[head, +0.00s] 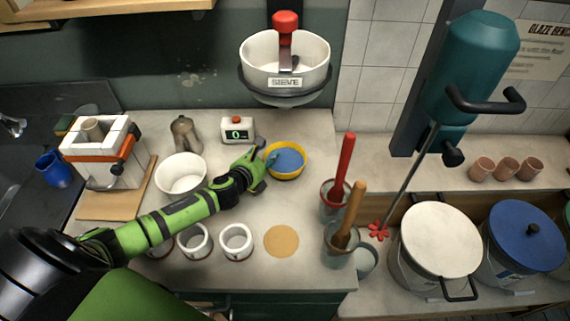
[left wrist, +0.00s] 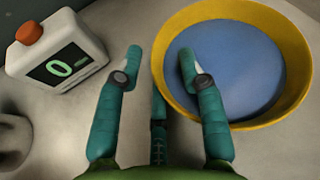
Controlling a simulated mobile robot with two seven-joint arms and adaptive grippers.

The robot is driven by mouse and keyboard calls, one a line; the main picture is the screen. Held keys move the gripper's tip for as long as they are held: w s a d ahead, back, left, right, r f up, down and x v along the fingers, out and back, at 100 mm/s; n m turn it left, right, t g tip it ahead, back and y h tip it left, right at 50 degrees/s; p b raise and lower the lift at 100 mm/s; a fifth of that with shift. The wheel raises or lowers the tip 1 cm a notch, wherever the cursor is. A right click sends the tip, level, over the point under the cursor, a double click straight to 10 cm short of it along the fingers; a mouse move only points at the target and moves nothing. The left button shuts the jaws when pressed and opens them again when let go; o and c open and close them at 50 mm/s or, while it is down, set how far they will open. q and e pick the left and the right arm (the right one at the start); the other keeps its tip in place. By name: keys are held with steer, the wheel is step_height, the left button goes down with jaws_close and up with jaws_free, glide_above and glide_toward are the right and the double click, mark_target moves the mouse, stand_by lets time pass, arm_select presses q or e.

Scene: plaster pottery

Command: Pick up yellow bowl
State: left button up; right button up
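The yellow bowl (head: 286,174) stands on the counter, right of the middle, and has a blue inside. In the left wrist view the yellow bowl (left wrist: 297,70) fills the upper right. My left gripper (head: 268,160) is at the bowl's left rim. In the left wrist view my left gripper (left wrist: 160,65) has its fingers apart, with nothing held between them. Its right finger overlaps the bowl's inside and its left finger is over the counter outside, so the left rim lies between them. I cannot tell whether they touch. My right gripper is not in view.
A white timer or scale (head: 237,129) with an orange knob stands left behind the bowl. A white bowl (head: 181,174) and white mugs (head: 236,240) are to the left. Tools in jars (head: 342,240) stand to the right. A sieve (head: 285,65) hangs above.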

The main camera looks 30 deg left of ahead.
arm_select(q)
jaws_close()
